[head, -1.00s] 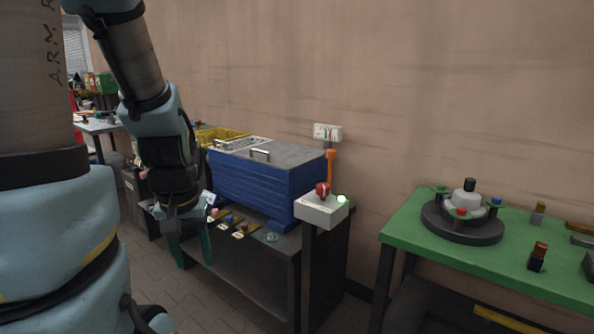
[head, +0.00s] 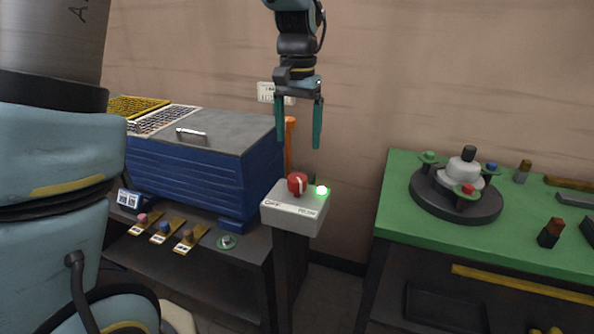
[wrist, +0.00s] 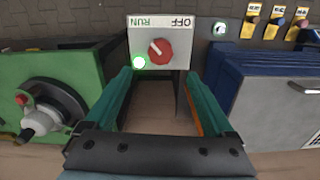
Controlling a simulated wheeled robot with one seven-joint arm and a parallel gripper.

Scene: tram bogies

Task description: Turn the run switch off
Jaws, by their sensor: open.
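The run switch is a red rotary knob (head: 297,184) on a light grey box (head: 290,208) on a post, in the middle of the head view. The box is lettered OFF and RUN, and a green lamp (head: 322,190) beside the knob is lit. In the wrist view the knob (wrist: 160,49) has a white pointer mark, tilted toward the RUN and lamp side. My gripper (head: 298,143) points down above the box, open and empty, apart from the knob. In the wrist view its two green fingers frame the box from below.
A blue ribbed cabinet (head: 195,165) with a grey lid and handle stands left of the switch post. An orange upright (head: 290,140) rises behind the box. A green table (head: 400,200) with a round dark fixture (head: 455,205) is at the right, with a gap between.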

